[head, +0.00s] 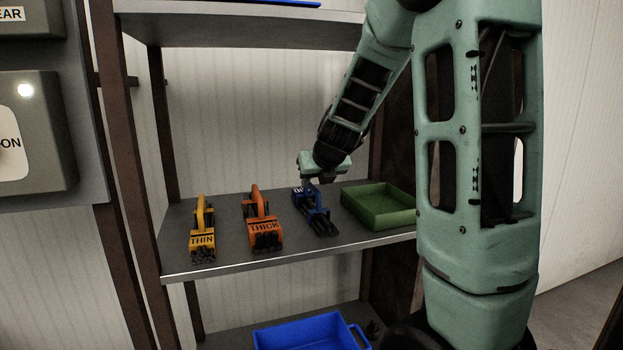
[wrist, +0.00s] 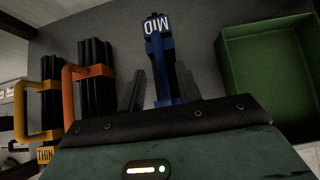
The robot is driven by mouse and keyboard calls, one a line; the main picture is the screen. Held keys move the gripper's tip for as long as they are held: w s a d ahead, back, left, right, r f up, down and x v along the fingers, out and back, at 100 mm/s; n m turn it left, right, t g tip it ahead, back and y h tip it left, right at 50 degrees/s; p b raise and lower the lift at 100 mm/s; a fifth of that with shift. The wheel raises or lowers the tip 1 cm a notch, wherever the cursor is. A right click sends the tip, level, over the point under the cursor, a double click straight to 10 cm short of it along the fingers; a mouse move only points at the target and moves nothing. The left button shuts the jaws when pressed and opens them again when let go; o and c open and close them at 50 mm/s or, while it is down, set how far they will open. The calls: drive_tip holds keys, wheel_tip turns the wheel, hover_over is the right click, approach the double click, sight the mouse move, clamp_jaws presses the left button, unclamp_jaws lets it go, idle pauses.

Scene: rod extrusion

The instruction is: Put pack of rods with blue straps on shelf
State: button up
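The pack of rods with blue straps (head: 318,216) lies on the middle shelf (head: 225,266), between the orange pack and a green tray. In the wrist view the blue pack (wrist: 160,48) shows its MID label upside down, and its lower end is hidden by my gripper's body. My gripper (head: 318,183) is at the back end of the blue pack, close above it. In the wrist view the two dark fingers of my gripper (wrist: 160,88) stand apart, with blue between them. I cannot tell whether they touch it.
A yellow THIN pack (head: 202,239) and an orange THICK pack (head: 264,236) lie to the left on the same shelf. The green tray (head: 386,222) stands close on the right and looks empty. A blue bin (head: 305,325) is below, and another shelf (head: 240,28) is above.

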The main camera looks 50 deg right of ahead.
drive_tip(key=p+v, duration=0.4)
drive_tip(key=v, duration=0.2)
drive_tip(key=shift+s, duration=0.15)
drive_tip(key=shift+a+r, duration=0.1)
